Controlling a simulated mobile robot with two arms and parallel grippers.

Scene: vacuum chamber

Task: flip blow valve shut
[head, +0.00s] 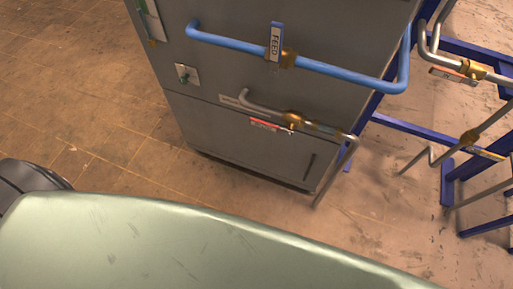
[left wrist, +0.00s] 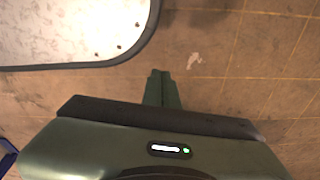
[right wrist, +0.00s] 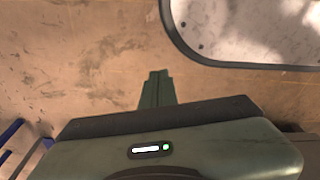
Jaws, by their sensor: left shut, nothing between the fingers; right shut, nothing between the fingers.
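Several valves show in the head view, and I cannot read which is the blow valve. A red-and-white handle (head: 265,124) lies along a grey pipe, beside its brass valve body (head: 292,118), low on the grey cabinet. A blue handle marked FEED (head: 275,42) stands across the blue pipe (head: 345,73) above it. My left gripper (left wrist: 162,73) is shut and empty over bare floor in the left wrist view. My right gripper (right wrist: 157,73) is shut and empty over floor in the right wrist view. Neither gripper shows in the head view.
The grey cabinet (head: 230,75) stands ahead. To its right is a blue frame (head: 448,180) with grey pipes, a brass valve with a red-and-white handle (head: 452,76) and another brass valve (head: 468,137) with a yellow handle (head: 487,154). Tiled floor (head: 80,90) is clear at left.

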